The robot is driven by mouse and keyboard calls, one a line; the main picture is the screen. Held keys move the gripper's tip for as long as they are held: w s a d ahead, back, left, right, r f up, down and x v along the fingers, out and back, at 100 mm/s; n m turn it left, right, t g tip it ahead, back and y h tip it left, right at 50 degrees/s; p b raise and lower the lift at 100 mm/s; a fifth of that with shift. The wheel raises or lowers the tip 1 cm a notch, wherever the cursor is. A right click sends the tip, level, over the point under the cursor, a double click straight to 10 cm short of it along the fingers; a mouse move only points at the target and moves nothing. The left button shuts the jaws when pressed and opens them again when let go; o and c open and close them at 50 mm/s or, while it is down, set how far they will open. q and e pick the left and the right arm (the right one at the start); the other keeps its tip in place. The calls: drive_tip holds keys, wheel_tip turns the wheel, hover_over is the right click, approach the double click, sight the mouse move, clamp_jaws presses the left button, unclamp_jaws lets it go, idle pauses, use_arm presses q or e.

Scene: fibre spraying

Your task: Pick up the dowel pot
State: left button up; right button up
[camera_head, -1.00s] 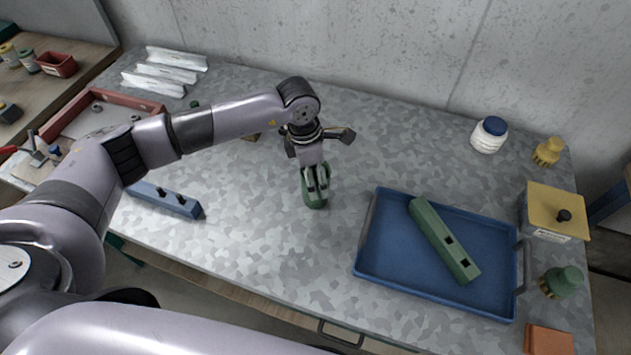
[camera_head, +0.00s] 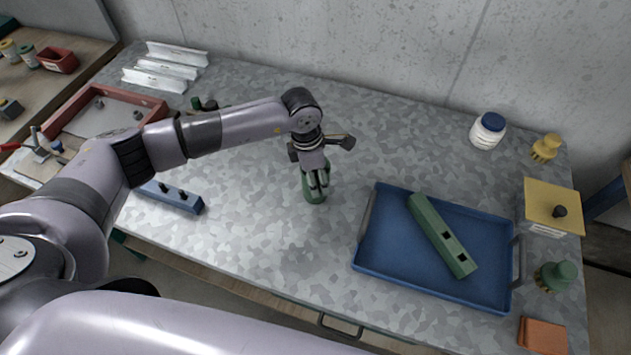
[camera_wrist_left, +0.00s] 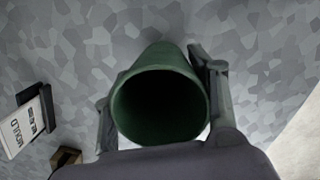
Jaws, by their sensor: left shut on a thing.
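A green, open-topped pot (camera_head: 313,196), which I take to be the dowel pot, is near the middle of the grey mottled bench. My left gripper (camera_head: 316,181) comes down on it from above and is shut on it. In the left wrist view the pot (camera_wrist_left: 160,105) is between the two fingers (camera_wrist_left: 162,105), one on each side. Its round mouth faces the camera and its inside is dark, with no contents visible. I cannot tell whether its base touches the bench. My right gripper is out of view.
A blue tray (camera_head: 391,258) with a green bar (camera_head: 442,235) lies to the right. A blue bar (camera_head: 172,196) and a red-rimmed tray (camera_head: 131,96) are to the left. A white jar (camera_head: 487,131) stands at the back right. The bench between pot and tray is clear.

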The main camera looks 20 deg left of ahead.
use_arm(q)
drive_tip(key=c, duration=0.5)
drive_tip(key=shift+o, duration=0.2)
drive_tip(key=shift+r, duration=0.1)
